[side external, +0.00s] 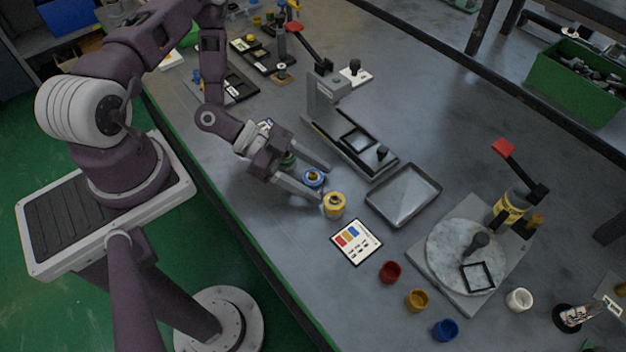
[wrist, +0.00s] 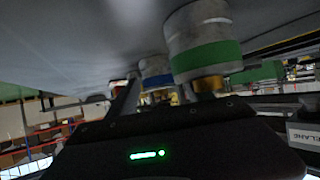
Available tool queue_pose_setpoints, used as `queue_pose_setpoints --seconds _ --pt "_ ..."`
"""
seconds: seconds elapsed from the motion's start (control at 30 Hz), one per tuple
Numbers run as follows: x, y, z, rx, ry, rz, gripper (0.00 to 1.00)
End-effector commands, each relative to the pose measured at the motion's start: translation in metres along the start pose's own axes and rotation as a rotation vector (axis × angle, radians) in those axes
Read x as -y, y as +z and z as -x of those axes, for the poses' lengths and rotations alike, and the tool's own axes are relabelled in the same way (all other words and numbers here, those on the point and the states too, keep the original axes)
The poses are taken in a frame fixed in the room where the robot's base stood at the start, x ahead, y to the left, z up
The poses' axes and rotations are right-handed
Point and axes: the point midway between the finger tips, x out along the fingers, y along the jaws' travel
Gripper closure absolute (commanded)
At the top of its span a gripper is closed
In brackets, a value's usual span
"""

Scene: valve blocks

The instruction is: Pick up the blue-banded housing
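The blue-banded housing (side external: 314,178) stands on the bench between the spread fingers of my gripper (side external: 325,186), close to the tips. It also shows in the wrist view (wrist: 156,72) as a grey cylinder with a blue band, partly hidden behind the green-banded housing (wrist: 205,52). My gripper reaches in low and nearly level, with the fingers apart. I see no finger pressing on the blue-banded housing. The green-banded housing (side external: 288,160) is nearer the palm, partly covered by the gripper. A yellow housing (side external: 334,205) stands just beyond the lower fingertip.
A label card (side external: 356,243) and an empty grey tray (side external: 403,194) lie to the right. A black-framed fixture (side external: 358,138) stands behind. Red (side external: 390,272), yellow (side external: 417,300) and blue (side external: 445,330) cups sit near the front, beside a round-plate press (side external: 466,257).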

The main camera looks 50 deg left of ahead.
Motion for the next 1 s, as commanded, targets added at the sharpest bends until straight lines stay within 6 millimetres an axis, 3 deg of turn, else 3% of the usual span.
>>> queue_pose_setpoints --seconds 0.03,0.27,0.3,0.63,1.0 --pt "0.0 0.0 0.0 0.0 0.0 0.0 0.53" --pt "0.0 0.0 0.0 0.0 0.0 0.0 0.98" --pt "0.0 0.0 0.0 0.0 0.0 0.0 1.0" --pt "0.001 -0.007 0.004 -0.001 -0.001 0.0 1.0" --pt "0.001 -0.076 0.042 0.0 -0.003 -0.003 1.0"
